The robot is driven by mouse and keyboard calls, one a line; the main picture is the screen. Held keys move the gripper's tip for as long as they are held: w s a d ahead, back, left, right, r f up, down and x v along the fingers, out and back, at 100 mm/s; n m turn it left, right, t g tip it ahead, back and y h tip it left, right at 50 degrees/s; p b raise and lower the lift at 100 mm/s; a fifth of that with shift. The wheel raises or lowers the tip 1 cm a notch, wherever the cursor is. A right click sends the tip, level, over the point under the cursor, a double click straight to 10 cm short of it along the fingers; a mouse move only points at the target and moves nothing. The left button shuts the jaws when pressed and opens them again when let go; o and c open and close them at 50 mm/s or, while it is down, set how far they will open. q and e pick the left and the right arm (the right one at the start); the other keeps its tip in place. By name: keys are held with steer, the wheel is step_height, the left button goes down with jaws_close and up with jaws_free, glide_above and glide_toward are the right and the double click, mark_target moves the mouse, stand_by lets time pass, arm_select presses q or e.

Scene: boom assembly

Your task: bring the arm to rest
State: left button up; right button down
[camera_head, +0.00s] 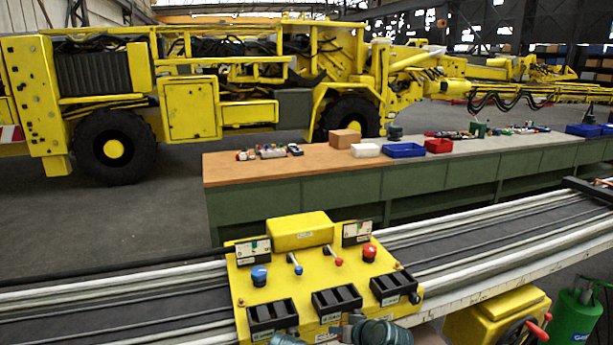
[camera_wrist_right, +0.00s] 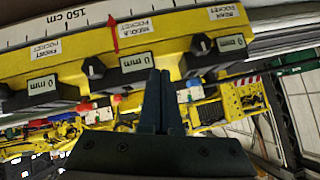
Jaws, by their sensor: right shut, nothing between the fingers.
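My right gripper (camera_wrist_right: 160,78) is shut and empty in the wrist view, its two dark fingers together in front of the yellow control panel (camera_wrist_right: 170,22). In the head view only part of my right gripper and wrist (camera_head: 348,331) shows at the bottom edge, by the front of the yellow control box (camera_head: 290,285). I cannot tell whether the fingers touch the box. The box has a blue knob (camera_head: 260,275), a red knob (camera_head: 369,252), two small levers and three black pockets that look empty. I cannot make out my left gripper.
The box sits on a long rail (camera_head: 480,243). Behind it stands a green workbench (camera_head: 300,205) with blue (camera_head: 402,150) and red bins (camera_head: 439,146). A yellow drilling machine (camera_head: 190,107) stands farther back. A green cylinder (camera_head: 575,318) is at lower right.

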steer(key=s+a+f+n+g+h, duration=0.1)
steer(key=s+f+g+h, duration=0.2)
steer(key=s, duration=0.6)
steer(key=s+f+n+g+h, duration=0.1)
steer(key=s+f+g+h, duration=0.2)
steer(key=s, duration=0.6)
step_height(320, 180, down, 2)
steer(key=g, duration=0.3)
steer(key=shift+a, duration=0.4)
stand_by(0.4)
